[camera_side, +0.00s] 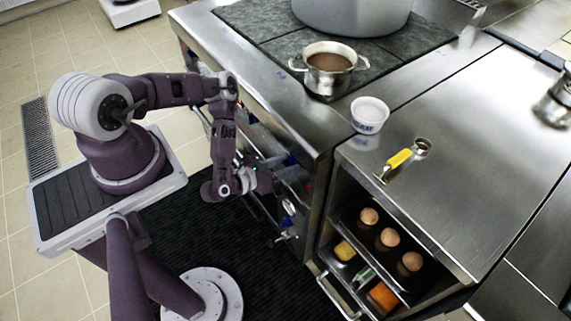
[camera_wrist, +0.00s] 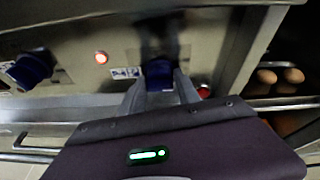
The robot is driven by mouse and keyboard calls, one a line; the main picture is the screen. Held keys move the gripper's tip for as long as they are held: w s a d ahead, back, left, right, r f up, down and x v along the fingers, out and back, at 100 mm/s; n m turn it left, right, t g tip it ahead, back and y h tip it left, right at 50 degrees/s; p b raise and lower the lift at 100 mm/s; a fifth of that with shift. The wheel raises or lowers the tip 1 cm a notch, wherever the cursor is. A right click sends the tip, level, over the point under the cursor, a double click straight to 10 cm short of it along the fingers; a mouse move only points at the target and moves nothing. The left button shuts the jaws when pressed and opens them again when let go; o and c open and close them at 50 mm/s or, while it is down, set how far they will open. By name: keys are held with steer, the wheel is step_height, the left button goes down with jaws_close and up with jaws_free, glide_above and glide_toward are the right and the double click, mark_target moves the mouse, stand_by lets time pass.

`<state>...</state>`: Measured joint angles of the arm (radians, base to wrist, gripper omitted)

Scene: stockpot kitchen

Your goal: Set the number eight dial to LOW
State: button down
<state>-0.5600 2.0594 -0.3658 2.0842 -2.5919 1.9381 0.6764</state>
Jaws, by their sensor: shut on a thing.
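My gripper (camera_wrist: 160,88) is shut on a blue dial (camera_wrist: 158,68) on the front panel of the steel stove, with one finger on each side of it. The dial's number and its setting marks cannot be read. A second blue dial (camera_wrist: 30,68) sits to the left on the same panel, apart from my gripper. In the side view my arm reaches down to the stove front (camera_side: 318,160), and the fingertips are hard to make out there.
A lit red lamp (camera_wrist: 101,57) and a small label (camera_wrist: 125,73) lie between the dials. A darker red lamp (camera_wrist: 203,91) is right of my gripper. A rail (camera_wrist: 40,150) runs below. Eggs (camera_side: 389,237) sit in the open shelf at right. A small pot (camera_side: 328,82) stands on the stove.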

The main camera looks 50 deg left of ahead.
steer(key=shift+d, duration=0.1)
stand_by(0.3)
steer(key=c, duration=0.9)
jaws_free()
